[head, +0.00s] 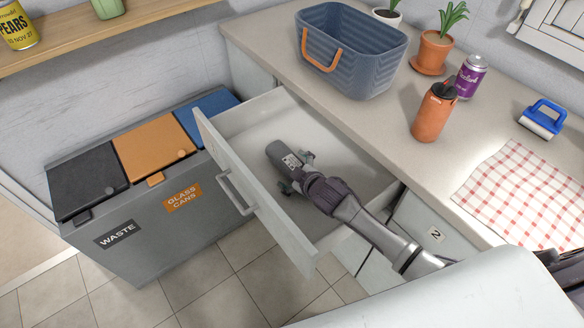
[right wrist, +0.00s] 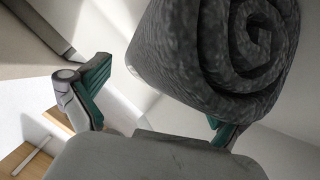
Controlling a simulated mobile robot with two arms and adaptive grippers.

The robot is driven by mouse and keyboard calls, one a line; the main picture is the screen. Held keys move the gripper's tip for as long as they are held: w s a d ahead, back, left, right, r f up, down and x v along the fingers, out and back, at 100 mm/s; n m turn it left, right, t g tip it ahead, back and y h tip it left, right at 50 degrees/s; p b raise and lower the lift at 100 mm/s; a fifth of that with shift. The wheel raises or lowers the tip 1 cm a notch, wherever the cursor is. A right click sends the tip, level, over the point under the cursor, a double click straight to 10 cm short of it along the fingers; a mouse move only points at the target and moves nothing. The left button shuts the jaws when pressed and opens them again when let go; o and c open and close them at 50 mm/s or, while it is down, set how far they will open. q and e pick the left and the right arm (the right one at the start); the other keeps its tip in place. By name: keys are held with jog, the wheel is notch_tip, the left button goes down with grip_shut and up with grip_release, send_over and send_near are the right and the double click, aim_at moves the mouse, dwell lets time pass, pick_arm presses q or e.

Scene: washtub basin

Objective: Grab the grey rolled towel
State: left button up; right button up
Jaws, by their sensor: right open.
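The grey rolled towel (right wrist: 225,55) fills the upper right of the right wrist view, its spiral end facing the camera. My right gripper (head: 296,172) is down inside the open drawer (head: 252,118), its two fingers spread apart. In the right wrist view one finger stands clear at the left. The other is mostly hidden behind the towel's lower edge. The towel is very near the fingers; whether it touches them I cannot tell. My left gripper is not in view.
The counter (head: 410,150) above the drawer bears a blue basket (head: 350,55), an orange bottle (head: 433,112), a purple can (head: 470,76), a potted plant (head: 432,48) and a checked cloth (head: 525,195). A waste bin (head: 150,225) stands left of the drawer.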

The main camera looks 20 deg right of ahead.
jog(key=c, duration=1.2)
